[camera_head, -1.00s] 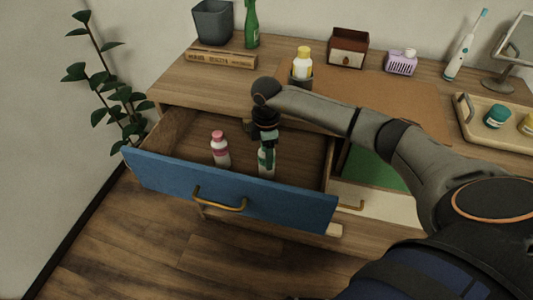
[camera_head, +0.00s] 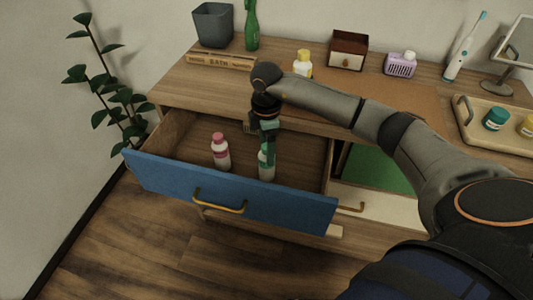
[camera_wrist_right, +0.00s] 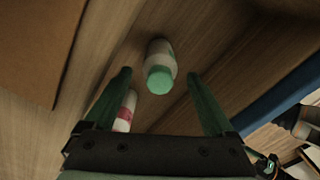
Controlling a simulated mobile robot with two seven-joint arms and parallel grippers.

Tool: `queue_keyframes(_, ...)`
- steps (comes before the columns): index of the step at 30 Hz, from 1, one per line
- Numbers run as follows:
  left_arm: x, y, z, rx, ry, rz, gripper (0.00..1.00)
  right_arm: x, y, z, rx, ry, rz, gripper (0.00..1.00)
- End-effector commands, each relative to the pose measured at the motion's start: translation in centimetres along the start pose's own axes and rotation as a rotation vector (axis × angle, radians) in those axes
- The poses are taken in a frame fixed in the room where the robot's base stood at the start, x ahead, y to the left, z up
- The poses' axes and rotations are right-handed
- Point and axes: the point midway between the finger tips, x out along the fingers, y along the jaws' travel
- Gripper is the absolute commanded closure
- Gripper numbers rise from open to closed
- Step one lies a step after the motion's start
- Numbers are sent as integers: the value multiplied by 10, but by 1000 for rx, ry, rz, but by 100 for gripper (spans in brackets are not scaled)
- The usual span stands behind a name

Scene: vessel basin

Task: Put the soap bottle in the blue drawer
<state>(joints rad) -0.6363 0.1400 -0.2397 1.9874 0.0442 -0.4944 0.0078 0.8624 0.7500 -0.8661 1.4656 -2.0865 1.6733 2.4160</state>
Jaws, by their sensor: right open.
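The soap bottle, white with a green cap (camera_head: 266,168), stands in the open blue drawer (camera_head: 160,174), toward its right side. It also shows in the right wrist view (camera_wrist_right: 160,65). My right gripper (camera_head: 267,142) is over the bottle, pointing down, with its fingers hiding part of the bottle's top in the head view. In the right wrist view, its fingers (camera_wrist_right: 157,76) are spread wide and the bottle is seen beyond them, free of both. My left gripper is not in view.
A pink-capped bottle (camera_head: 220,152) stands in the drawer to the left. The desktop above carries a yellow-capped bottle (camera_head: 302,65), a brown box (camera_head: 348,50), a purple basket (camera_head: 400,64) and a tray (camera_head: 480,117). A green-floored compartment (camera_head: 375,170) lies right of the drawer.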

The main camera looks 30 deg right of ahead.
Motion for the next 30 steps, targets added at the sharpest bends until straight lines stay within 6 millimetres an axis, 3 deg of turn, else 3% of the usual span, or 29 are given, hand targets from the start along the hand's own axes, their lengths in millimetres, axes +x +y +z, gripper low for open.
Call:
queue_keyframes(1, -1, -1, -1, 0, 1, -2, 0, -14, 1, 0, 1, 1, 5, 11)
queue_keyframes(6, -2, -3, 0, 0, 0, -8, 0, -49, 1, 0, 0, 1, 4, 11)
queue_keyframes(12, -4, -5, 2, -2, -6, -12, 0, -73, 0, 0, 1, 0, 2, 11)
queue_keyframes(30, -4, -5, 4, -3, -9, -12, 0, -78, 0, 0, 1, -1, 0, 11)
